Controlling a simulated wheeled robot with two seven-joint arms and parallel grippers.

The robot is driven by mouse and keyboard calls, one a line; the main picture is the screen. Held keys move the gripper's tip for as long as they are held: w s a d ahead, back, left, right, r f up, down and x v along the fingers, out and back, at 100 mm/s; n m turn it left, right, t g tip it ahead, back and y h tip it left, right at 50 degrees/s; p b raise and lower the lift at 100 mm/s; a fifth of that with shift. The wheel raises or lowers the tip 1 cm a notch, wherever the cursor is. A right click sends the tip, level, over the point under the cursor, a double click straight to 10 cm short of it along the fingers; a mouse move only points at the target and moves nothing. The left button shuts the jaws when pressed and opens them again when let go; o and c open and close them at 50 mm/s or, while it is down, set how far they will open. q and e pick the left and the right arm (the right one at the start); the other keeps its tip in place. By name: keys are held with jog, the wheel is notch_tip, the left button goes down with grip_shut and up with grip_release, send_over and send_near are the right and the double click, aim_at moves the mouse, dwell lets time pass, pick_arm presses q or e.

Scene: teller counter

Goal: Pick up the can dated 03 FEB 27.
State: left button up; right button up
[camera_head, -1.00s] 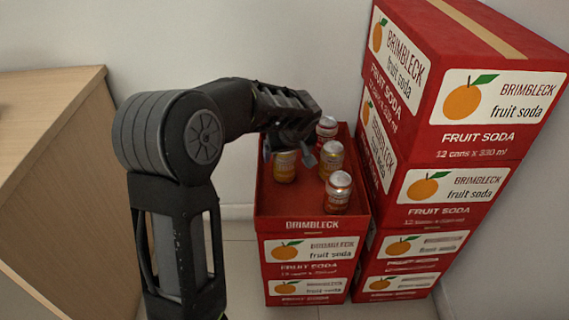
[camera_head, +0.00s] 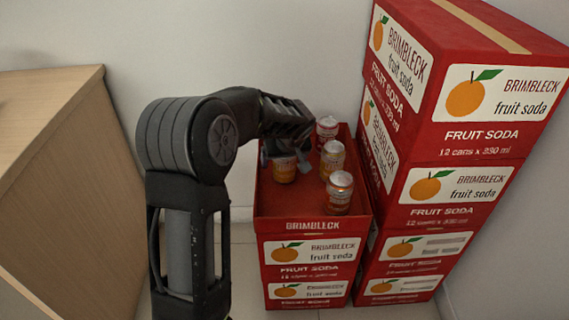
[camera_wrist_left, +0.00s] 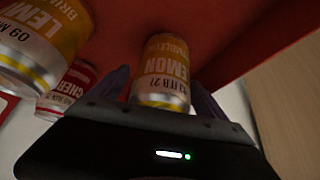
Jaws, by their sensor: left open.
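My left gripper (camera_head: 284,156) is open in the red tray (camera_head: 263,208), with its fingers on either side of a yellow lemon can (camera_head: 284,172). The left wrist view shows this can (camera_wrist_left: 163,65) between the two fingers (camera_wrist_left: 158,83), standing apart from the other cans. Its upside-down label reads LEMON, and its partly readable date looks like 03 FEB 27. The wrist body hides part of the can. My right gripper is not in view.
Three other cans stand to the right: a back can (camera_head: 327,130), a middle can (camera_head: 333,158) and a front can (camera_head: 339,193). The wrist view shows a lemon can (camera_wrist_left: 45,40) dated 09 M and a cherry can (camera_wrist_left: 66,88). Red boxes (camera_head: 455,150) rise at right.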

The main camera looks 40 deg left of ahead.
pick_arm(q)
jog(key=shift+c, duration=0.4)
grip_shut()
dwell(0.5)
